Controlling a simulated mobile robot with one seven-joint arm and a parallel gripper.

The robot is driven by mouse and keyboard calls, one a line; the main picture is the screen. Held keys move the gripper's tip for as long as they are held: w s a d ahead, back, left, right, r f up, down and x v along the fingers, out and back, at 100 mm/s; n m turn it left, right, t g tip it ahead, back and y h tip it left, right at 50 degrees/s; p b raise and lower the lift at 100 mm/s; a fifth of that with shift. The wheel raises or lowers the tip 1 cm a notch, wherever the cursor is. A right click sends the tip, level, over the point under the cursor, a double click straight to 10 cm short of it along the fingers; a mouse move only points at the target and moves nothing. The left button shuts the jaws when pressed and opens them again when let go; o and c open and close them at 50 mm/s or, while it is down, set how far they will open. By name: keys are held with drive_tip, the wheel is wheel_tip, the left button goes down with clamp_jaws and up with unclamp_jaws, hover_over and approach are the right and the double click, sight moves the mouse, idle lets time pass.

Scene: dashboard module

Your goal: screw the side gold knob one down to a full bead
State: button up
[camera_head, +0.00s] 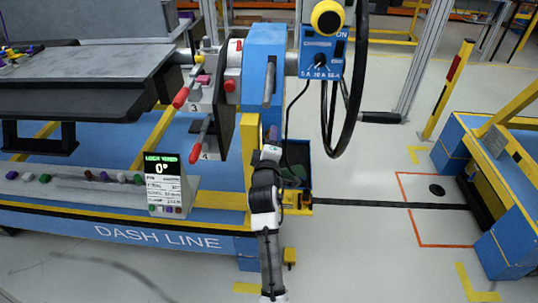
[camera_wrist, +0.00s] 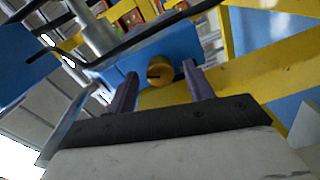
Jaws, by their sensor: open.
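A gold knob (camera_wrist: 160,71) with a dark slot mark on its face shows in the wrist view, set against a blue surface (camera_wrist: 125,72). My gripper (camera_wrist: 159,76) is open, with its two dark purple fingers apart, one on each side of the knob as seen in this view. I cannot tell whether a finger touches the knob or how far in front of it the fingers are.
A small screen (camera_head: 166,172) reading 0° stands left of my arm. Red-tipped levers (camera_head: 181,97) stick out above it. A black wheel (camera_head: 350,90) and a blue control box (camera_head: 320,58) are at upper right. A blue bin (camera_head: 296,160) is just behind my gripper. Floor at right is mostly clear.

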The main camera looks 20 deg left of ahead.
drive_tip(key=b+v, duration=0.2)
drive_tip(key=v, duration=1.1)
